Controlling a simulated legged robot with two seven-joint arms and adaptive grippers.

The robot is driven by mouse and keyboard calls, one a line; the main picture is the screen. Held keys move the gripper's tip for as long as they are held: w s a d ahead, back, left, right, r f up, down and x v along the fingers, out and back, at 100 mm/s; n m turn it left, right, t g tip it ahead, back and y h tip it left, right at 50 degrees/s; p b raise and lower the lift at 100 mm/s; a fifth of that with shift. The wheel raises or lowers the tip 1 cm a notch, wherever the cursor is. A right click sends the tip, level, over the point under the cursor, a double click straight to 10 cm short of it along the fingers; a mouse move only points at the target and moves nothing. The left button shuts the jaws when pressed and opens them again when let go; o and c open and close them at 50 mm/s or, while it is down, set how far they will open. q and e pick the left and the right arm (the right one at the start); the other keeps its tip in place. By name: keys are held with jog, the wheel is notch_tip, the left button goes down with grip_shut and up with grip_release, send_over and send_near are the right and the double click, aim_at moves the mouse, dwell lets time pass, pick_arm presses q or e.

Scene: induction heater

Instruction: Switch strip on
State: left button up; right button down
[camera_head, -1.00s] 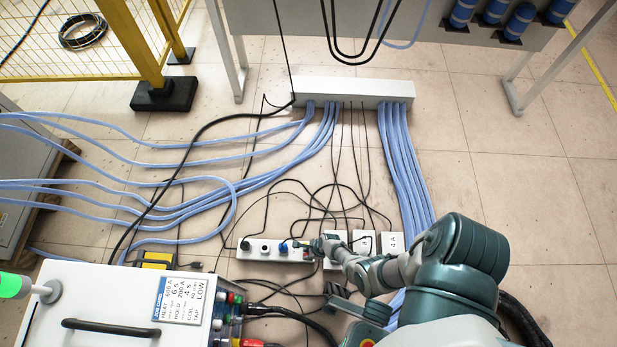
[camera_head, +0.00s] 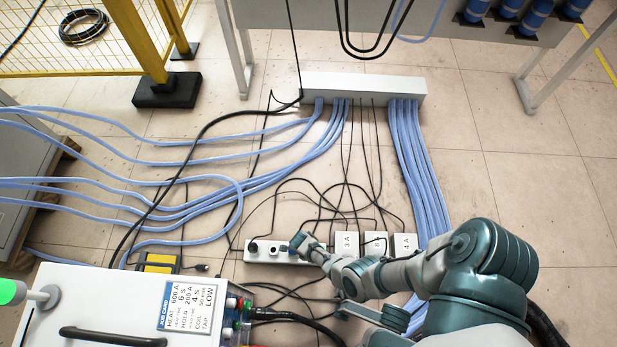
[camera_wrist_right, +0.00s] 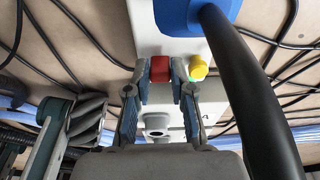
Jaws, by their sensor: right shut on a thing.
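In the head view, my right gripper (camera_head: 299,240) covers the strip's right end. In the right wrist view, a red switch (camera_wrist_right: 159,69) sits on the white strip surface between the fingertips of my right gripper (camera_wrist_right: 159,78), which is shut on it. A lit yellow-green round part (camera_wrist_right: 198,68) is just right of the switch. The blue plug (camera_wrist_right: 180,18) is close above it. My left gripper is not in view.
White numbered boxes (camera_head: 404,243) stand right of the strip. Black cables and blue hoses (camera_head: 420,170) cross the floor. The heater unit (camera_head: 110,300) is at the lower left. A thick black cable (camera_wrist_right: 245,90) passes close to the right of my gripper in the wrist view.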

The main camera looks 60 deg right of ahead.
jog(key=shift+f, duration=0.1)
dwell(0.4)
jog(key=c, duration=1.3)
grip_release()
jog(key=shift+w, duration=0.1)
jog(key=shift+w+r, duration=0.1)
jog(key=shift+r, duration=0.35)
jog(key=r, duration=0.3)
jog(key=w+r, duration=0.1)
jog(key=r, duration=0.3)
jog(key=w+a+r, duration=0.1)
jog(key=r, duration=0.2)
jog(key=shift+w+r, duration=0.15)
jog(key=shift+r, duration=0.2)
